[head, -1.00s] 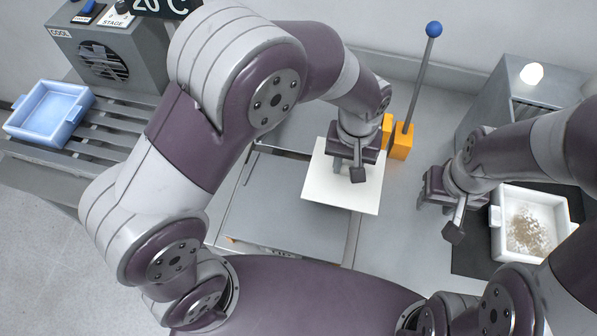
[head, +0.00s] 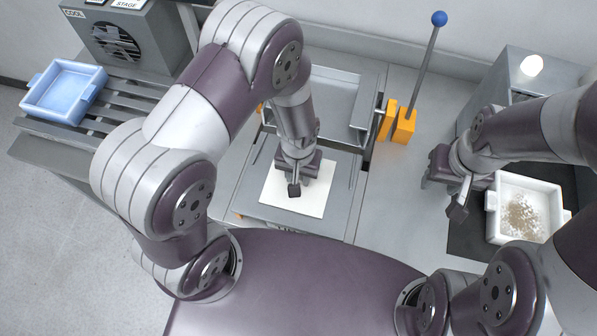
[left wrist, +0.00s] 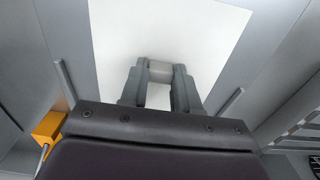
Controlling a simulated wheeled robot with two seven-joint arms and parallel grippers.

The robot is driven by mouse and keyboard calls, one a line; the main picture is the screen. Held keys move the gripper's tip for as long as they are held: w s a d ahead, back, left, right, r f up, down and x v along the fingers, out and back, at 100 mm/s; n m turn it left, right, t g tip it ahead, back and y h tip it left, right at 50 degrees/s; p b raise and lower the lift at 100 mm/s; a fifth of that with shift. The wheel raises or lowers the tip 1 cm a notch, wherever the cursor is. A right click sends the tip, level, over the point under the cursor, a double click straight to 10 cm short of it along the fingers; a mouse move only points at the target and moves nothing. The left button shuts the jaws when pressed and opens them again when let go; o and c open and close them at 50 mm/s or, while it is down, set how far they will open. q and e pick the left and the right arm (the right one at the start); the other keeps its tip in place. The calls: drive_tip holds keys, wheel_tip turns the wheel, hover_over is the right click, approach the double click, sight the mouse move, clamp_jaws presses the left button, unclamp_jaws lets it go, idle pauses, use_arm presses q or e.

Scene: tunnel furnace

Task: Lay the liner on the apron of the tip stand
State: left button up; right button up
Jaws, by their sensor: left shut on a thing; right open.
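The liner (head: 310,198) is a white square sheet. It lies flat over the grey apron (head: 250,208) of the tip stand (head: 335,85) in the head view; whether it touches the apron I cannot tell. My left gripper (head: 294,188) is above the liner and shut on a small raised part at its middle. The left wrist view shows the fingers closed on this grip and the liner (left wrist: 115,35) spread beyond them. My right gripper (head: 440,178) is open and empty, left of the white tray on the right.
A white tray (head: 493,222) with brownish grains stands on a dark mat at right. A lever with a blue ball (head: 439,18) rises from orange blocks (head: 403,127) beside the stand. A blue tray (head: 62,92) sits on the slatted conveyor at left, near a cooling box (head: 120,40).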

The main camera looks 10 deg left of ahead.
use_arm(q)
drive_tip(key=shift+f, duration=0.2)
drive_tip(key=o, duration=1)
drive_tip(key=shift+r, duration=0.1)
